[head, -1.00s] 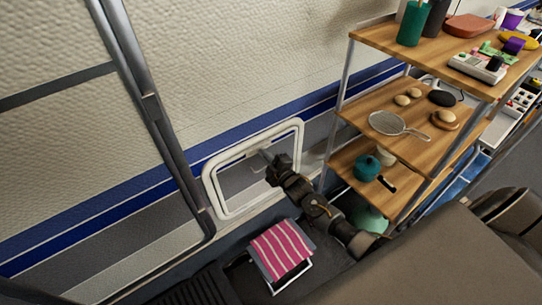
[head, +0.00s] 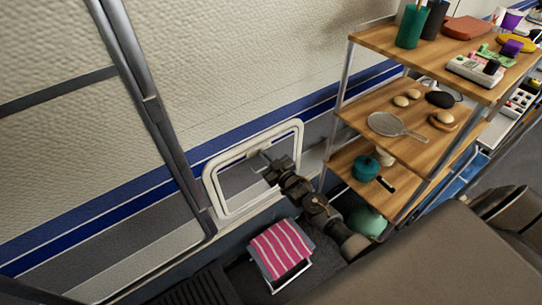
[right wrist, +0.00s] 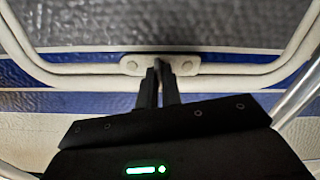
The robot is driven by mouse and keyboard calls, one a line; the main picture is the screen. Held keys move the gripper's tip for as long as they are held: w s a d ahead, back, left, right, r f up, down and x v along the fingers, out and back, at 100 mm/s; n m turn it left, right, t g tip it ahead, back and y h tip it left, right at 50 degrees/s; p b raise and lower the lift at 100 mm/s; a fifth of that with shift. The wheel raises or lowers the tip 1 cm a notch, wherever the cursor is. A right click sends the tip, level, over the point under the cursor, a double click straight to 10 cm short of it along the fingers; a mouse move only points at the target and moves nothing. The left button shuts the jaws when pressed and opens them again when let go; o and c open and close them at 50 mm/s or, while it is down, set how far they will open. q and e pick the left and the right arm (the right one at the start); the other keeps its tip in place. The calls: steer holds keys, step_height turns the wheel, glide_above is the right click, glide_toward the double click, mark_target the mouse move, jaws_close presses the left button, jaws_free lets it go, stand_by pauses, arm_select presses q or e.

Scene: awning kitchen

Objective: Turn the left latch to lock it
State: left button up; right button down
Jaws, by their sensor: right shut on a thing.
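A white-framed hatch (head: 208,186) is set low in the caravan wall. Its latch (right wrist: 186,66) shows in the right wrist view as a pale plate with two screws on the frame's edge. My right gripper (head: 264,161) is at the upper part of the hatch. In the right wrist view its two dark fingers (right wrist: 158,76) are closed together on the latch's narrow handle at the plate's middle. The fingers hide most of the handle, so its exact angle is hard to tell. My left gripper is not in view.
A wooden shelf rack (head: 365,105) with pots, a strainer and other goods stands close on the right. A small stool with a pink striped cloth (head: 281,249) stands below the hatch. A grey metal pole (head: 150,110) runs down at the left.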

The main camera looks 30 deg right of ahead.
steer(key=shift+w+d+r+m, duration=0.15)
steer(key=shift+r+m, duration=0.15)
steer(key=shift+m, duration=0.8)
steer(key=c, duration=1.6)
jaws_free()
steer(key=shift+f, duration=0.15)
steer(key=s, duration=0.3)
steer(key=s+d+b, duration=0.1)
steer(key=s, duration=0.7)
steer(key=shift+d, duration=0.25)
